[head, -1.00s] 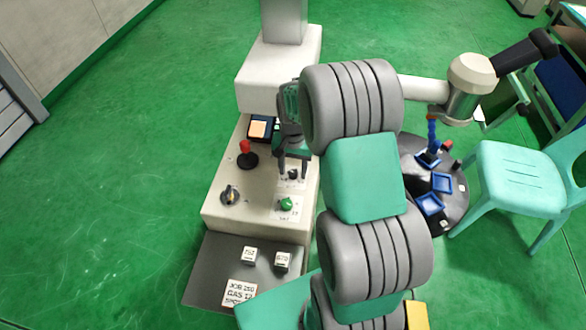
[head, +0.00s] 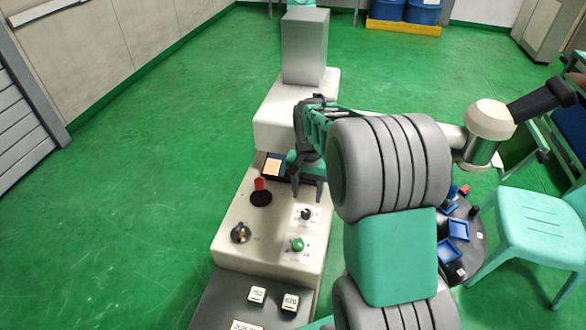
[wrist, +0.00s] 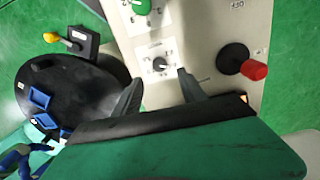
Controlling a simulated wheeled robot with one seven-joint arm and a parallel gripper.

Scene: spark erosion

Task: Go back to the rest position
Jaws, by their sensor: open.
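My gripper (head: 308,190) is open and empty above the control panel (head: 228,235) of the beige machine. In the wrist view its two fingers (wrist: 160,88) point toward the panel, apart from each other. The black knob (head: 306,214) is just in front of the fingertips in the head view, and it also shows between and beyond them in the wrist view (wrist: 160,65). The green knob (head: 297,244) is nearer the front. The red-topped control (head: 260,187) is left of the gripper. My arm hides part of the machine's right side.
A selector knob (head: 240,233) is at the panel's left. White cubes (head: 290,302) lie on the dark front plate. A round black table (head: 478,236) with blue trays (head: 459,229) and a turquoise chair (head: 530,235) stand to the right. Green floor is clear on the left.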

